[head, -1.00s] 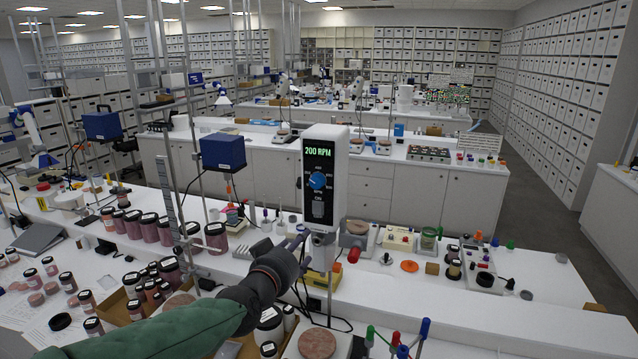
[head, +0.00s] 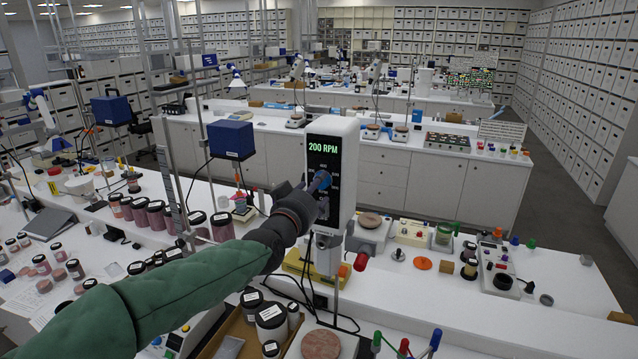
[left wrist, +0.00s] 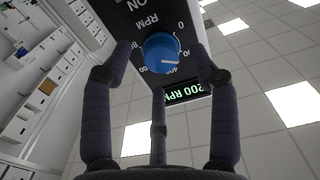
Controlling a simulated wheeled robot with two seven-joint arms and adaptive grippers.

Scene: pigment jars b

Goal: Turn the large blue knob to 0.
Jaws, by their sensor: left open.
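The large blue knob (head: 324,178) is on the dark front panel of the white stirrer head (head: 343,150), whose green display reads 200 RPM. In the left wrist view the knob (left wrist: 160,52) is round, with a pale pointer line, and printed numbers ring it. My left gripper (head: 311,187) is right in front of the panel and partly covers the knob and its scale. In the left wrist view the open fingers of my left gripper (left wrist: 160,68) stand around the knob, with gaps showing between them and it. My right gripper is not in view.
Below the stirrer stands a plate with a round pinkish top (head: 320,345). Pigment jars (head: 271,318) stand beside it, with cables nearby. A blue box (head: 231,139) on a stand is to the left. A small rack with coloured caps (head: 404,346) is at the lower right.

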